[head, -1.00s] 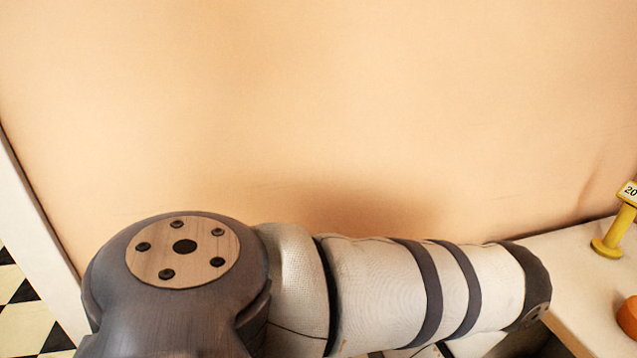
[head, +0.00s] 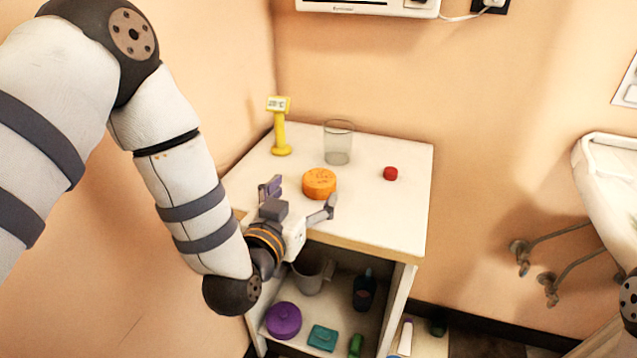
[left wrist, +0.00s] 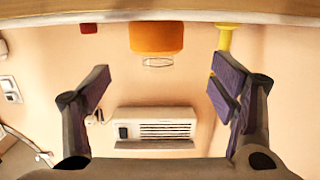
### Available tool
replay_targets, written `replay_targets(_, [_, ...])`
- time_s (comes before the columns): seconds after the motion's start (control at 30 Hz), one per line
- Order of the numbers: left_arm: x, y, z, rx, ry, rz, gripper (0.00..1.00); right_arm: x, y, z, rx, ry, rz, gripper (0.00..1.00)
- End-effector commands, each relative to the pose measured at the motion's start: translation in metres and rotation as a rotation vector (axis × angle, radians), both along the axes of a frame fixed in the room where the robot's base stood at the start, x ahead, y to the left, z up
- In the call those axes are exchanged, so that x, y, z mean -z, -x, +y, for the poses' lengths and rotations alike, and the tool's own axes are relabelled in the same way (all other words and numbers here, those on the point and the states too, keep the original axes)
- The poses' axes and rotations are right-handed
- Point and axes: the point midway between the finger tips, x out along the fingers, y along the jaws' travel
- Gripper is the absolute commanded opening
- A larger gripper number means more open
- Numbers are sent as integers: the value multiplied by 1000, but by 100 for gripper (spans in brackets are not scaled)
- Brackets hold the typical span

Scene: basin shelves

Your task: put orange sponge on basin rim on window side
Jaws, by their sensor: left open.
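The orange sponge (head: 319,184) is a thick round piece lying on the white shelf top near its front left edge. It also shows in the left wrist view (left wrist: 157,36), at the top of the upside-down picture. My left gripper (head: 300,198) is open and empty at the shelf's front edge, just short of the sponge. Its fingers point towards the sponge, and in the left wrist view (left wrist: 160,76) the sponge appears between them, apart from both. A white basin-like fixture (head: 612,185) is cut off at the right edge. No window is in view. My right gripper is not in view.
On the white shelf top (head: 390,220) stand a yellow post with a display (head: 280,130), a clear glass (head: 339,143) and a small red object (head: 390,174). The lower shelf holds a grey mug (head: 310,275), a purple round container (head: 284,320) and a dark bottle (head: 364,290).

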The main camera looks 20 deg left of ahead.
Motion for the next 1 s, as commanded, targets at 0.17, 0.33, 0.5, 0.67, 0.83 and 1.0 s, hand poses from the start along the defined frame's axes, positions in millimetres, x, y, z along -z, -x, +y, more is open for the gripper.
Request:
replay_targets(0.17, [8,-27,-1,0,1,6,78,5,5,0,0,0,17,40])
replay_targets(0.33, [14,-57,-6,-1,0,6,78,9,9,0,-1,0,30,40])
replay_targets(0.5, [16,-79,-7,0,1,7,78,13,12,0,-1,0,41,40])
replay_targets(0.67, [15,-81,-7,0,1,7,78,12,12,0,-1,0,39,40])
replay_targets(0.83, [15,-80,-7,1,0,6,51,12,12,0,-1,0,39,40])
replay_targets(1.0, [15,-80,-7,1,0,6,39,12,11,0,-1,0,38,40])
